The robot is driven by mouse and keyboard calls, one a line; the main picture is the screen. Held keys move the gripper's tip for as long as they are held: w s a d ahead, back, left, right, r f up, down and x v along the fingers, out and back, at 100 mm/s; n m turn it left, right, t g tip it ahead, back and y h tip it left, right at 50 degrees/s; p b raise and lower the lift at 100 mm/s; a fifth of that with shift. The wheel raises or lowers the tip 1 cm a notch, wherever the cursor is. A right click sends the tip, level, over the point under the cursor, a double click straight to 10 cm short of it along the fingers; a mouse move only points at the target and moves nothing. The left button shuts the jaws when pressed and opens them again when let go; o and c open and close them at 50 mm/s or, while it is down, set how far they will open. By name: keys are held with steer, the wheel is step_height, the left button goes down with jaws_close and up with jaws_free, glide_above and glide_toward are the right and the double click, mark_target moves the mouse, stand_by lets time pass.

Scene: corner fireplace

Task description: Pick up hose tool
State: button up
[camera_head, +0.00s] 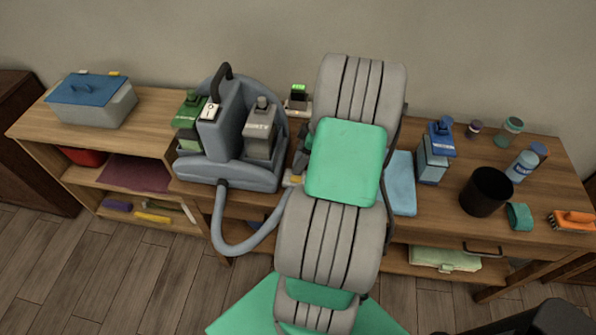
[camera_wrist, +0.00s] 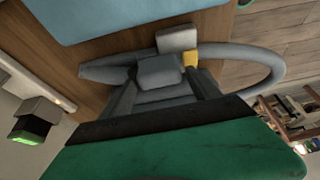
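The hose tool (camera_wrist: 160,72), a grey blocky nozzle with a yellow part (camera_wrist: 191,60) beside it, lies on the wooden table in the wrist view. A grey hose (camera_wrist: 262,68) curves around it. My gripper (camera_wrist: 162,82) is open, with its two dark fingers apart on either side of the tool; whether they touch it is unclear. In the head view my arm hides most of the tool. The yellow part (camera_head: 294,179) shows left of my arm, near the table's front edge, and the hose (camera_head: 232,250) loops from the grey cleaning machine (camera_head: 228,175).
A blue cloth (camera_head: 400,185) lies just right of my arm. A blue-capped bottle (camera_head: 434,155), a black cup (camera_head: 485,191) and an orange brush (camera_head: 573,220) stand or lie farther right. A blue-lidded box (camera_head: 92,100) sits at the left. A small device with a green display (camera_head: 298,99) stands behind.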

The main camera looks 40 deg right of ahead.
jaws_close()
stand_by(0.6)
